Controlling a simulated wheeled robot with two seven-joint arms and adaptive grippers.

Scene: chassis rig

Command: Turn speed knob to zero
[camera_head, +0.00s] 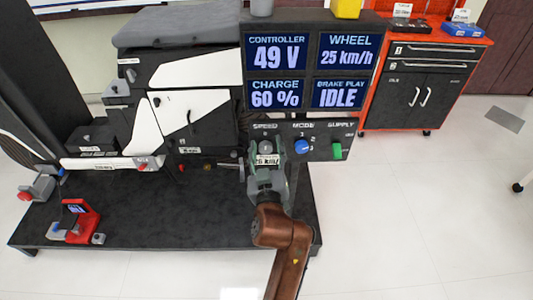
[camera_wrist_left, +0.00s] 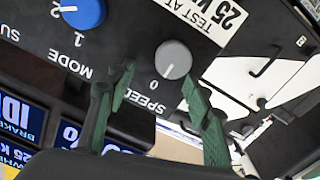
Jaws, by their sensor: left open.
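The grey speed knob (camera_wrist_left: 173,60) is on the dark control panel (camera_wrist_left: 125,35), beside the SPEED label and a 0 mark. A small white line on the knob points to the lower left in the wrist view, roughly toward the 0. My left gripper (camera_wrist_left: 158,76) is open, with its green-padded fingers on either side of the knob's near edge; I cannot tell if they touch it. The wheel display (camera_head: 347,52) reads 25 km/h. My right gripper is not in view.
The blue mode knob (camera_head: 301,146) and green supply knob (camera_head: 337,150) are to the right on the panel. A "TEST AT 25" label (camera_wrist_left: 222,17) is close to the speed knob. A black and white rig stands left. A red-edged cabinet (camera_head: 420,85) stands right.

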